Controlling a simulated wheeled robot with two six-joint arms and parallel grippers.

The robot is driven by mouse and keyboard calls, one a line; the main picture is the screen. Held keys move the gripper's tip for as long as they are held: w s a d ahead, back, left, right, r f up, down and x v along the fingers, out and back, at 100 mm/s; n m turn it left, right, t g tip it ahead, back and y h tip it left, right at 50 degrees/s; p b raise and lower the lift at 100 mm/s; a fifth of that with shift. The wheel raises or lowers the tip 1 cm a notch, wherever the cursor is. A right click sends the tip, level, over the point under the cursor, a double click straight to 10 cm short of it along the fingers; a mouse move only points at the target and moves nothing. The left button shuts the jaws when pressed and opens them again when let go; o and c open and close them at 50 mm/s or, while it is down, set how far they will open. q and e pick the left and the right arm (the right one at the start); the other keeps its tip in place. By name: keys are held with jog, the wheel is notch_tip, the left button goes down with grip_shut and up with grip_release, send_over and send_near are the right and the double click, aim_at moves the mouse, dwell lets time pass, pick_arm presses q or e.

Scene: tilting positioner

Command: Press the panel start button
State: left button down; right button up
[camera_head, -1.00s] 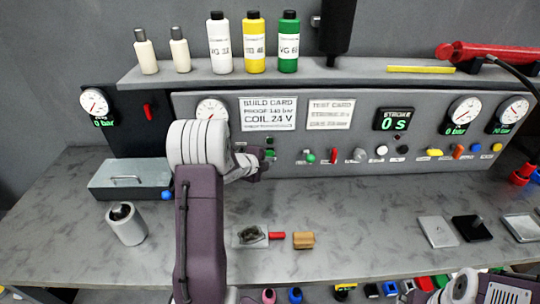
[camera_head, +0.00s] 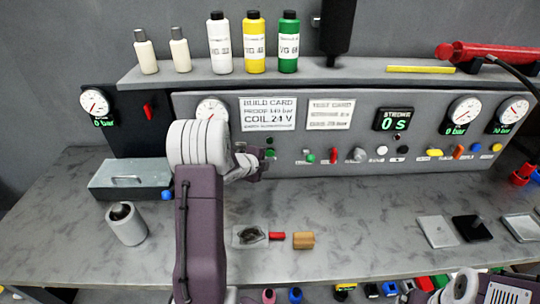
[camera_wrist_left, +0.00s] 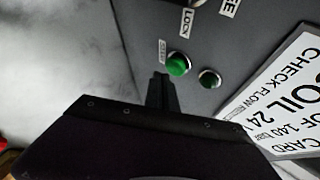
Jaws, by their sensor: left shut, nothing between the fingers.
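The grey control panel (camera_head: 335,165) stands at the back of the bench. A green button (camera_head: 270,153) is on it, just right of my left gripper (camera_head: 262,163). In the left wrist view the green button (camera_wrist_left: 178,65) is large and domed, with a small label beside it too blurred to read surely. A smaller, darker green round part (camera_wrist_left: 209,78) sits to its right. My left gripper (camera_wrist_left: 162,82) is shut and empty, its tips close beside the larger green button. I cannot tell whether they touch it.
The build card (camera_head: 267,113) is above the button. A row of coloured controls (camera_head: 382,150) runs right along the panel.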

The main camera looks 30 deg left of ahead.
pick_arm(q)
jog(key=shift+w, duration=0.1)
jog(key=shift+w+a, duration=0.2)
jog(key=shift+w, duration=0.05)
jog(key=shift+w+a+p, duration=0.25)
jog(key=shift+w+p, duration=0.15)
jog(key=shift+p, duration=0.05)
dwell(0.7)
jog(key=shift+s+d, duration=0.1)
jog(key=shift+s+d+b, duration=0.4)
jog(key=shift+s+b, duration=0.15)
jog(key=shift+s, duration=0.1)
